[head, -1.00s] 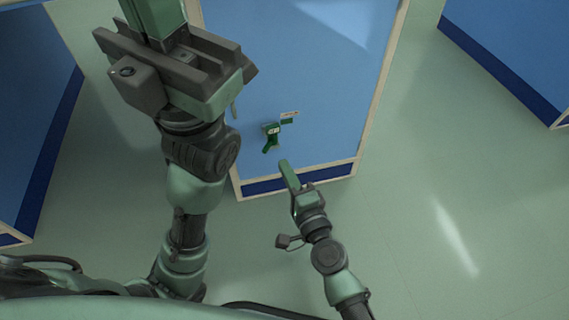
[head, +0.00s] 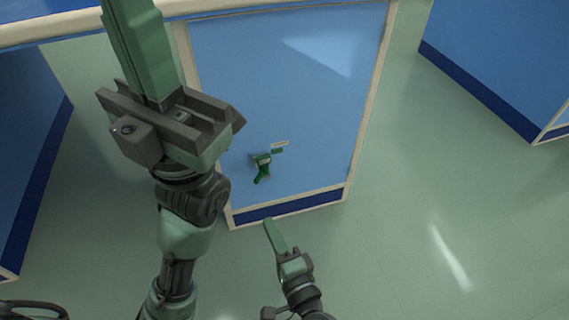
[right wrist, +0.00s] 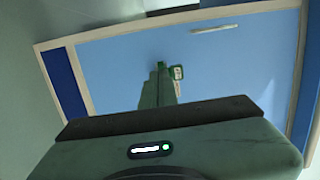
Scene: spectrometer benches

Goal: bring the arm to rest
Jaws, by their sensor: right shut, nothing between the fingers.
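My right gripper (head: 268,222) shows in the head view just below the near edge of the middle bench. Its green fingers are together with nothing between them; they also show in the right wrist view (right wrist: 157,88). My left arm rises along the left of the head view, and its large green gripper (head: 140,50) runs up to the top edge. Its fingertips are cut off, so I cannot tell whether it is open.
Another blue bench (head: 500,65) stands at the right, and one (head: 30,150) at the left. A pale rail or edge (head: 50,30) crosses the top left. Green floor (head: 400,220) at the lower right is open.

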